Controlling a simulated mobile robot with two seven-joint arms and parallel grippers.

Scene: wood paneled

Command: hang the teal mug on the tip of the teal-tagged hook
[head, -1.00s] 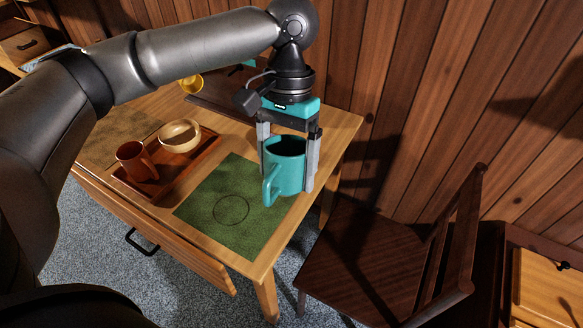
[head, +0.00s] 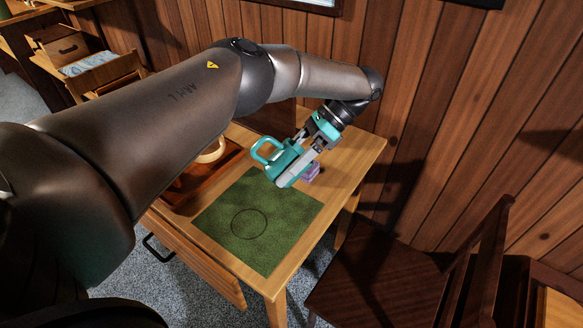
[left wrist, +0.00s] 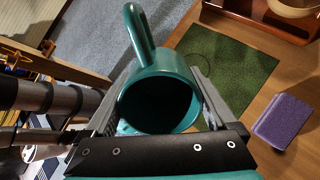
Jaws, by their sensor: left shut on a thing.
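The teal mug (head: 284,158) is held above the table by my left gripper (head: 297,168). The gripper is shut on the mug, and the mug is tilted with its handle toward the left of the head view. In the left wrist view the mug (left wrist: 160,92) sits between the fingers, its dark opening facing the camera and its handle pointing up. The teal-tagged hook cannot be made out in the current frames; my left arm covers the back of the table in the head view. My right gripper is not in view.
Below the mug are the wooden table (head: 345,165) and a green mat (head: 258,222). A purple block (head: 312,172) lies near the mat and shows in the wrist view (left wrist: 285,121). A brown tray (head: 183,200) is partly hidden. A dark chair (head: 385,265) stands at the right.

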